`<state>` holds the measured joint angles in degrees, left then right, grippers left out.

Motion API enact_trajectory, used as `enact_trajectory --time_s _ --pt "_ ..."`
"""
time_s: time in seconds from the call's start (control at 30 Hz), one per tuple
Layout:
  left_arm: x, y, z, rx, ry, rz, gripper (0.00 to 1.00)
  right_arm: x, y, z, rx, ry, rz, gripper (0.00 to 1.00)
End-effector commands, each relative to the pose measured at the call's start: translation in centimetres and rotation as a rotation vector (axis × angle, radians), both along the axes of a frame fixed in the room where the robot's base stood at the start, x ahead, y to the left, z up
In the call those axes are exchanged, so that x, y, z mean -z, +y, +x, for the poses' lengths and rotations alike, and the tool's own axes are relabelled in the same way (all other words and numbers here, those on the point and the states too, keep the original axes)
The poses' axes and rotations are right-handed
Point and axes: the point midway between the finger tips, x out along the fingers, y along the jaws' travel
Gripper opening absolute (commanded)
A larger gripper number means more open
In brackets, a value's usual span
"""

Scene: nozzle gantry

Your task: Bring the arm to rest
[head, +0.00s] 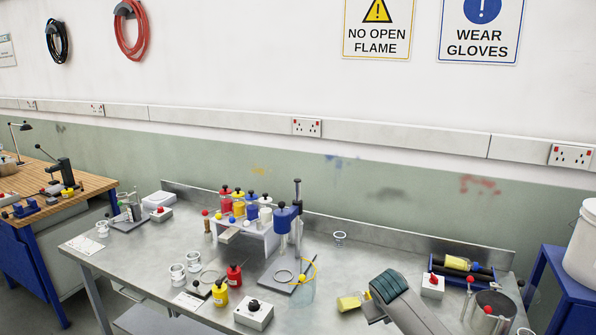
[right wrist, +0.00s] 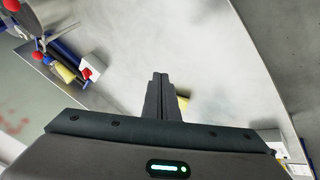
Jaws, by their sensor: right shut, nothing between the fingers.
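My right gripper (head: 374,309) is over the right half of the steel bench, its arm coming in from the bottom right. In the right wrist view its two fingers (right wrist: 160,80) are together with nothing between them. A yellow cup-like object (head: 348,303) lies close to the left of the gripper; a yellow bit (right wrist: 183,103) also shows beside the fingers in the wrist view. The nozzle gantry, a stand with a blue head (head: 285,215), stands left of the gripper, apart from it. My left gripper is not in view.
A white rack (head: 262,240) holds coloured bottles. Red (head: 234,276) and yellow (head: 220,293) bottles and a white box (head: 253,314) stand at the front. A blue roller stand (head: 462,268) and a metal pot (head: 494,309) are at the right. The bench behind the gripper is mostly clear.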

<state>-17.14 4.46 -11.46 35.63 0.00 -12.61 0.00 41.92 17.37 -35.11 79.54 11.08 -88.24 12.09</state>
Motion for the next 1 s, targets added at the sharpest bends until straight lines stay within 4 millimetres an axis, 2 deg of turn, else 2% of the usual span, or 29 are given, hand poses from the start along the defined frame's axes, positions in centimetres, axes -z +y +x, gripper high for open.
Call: enact_trajectory --time_s 0.03,0.2,0.5,0.7,1.0 --pt "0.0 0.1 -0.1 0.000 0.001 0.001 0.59 1.8 1.1 -1.8 -0.018 0.015 0.019 0.00" --pt "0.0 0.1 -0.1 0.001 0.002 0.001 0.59 6.3 3.8 -7.7 -0.064 0.048 0.080 0.00" --pt "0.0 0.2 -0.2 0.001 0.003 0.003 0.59 11.4 6.7 -19.0 -0.098 0.090 0.182 0.00" --pt "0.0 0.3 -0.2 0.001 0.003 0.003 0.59 13.1 7.2 -26.7 -0.090 0.111 0.237 0.00" --pt "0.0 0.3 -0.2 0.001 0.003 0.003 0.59 13.3 6.0 -38.3 -0.043 0.138 0.288 0.00"
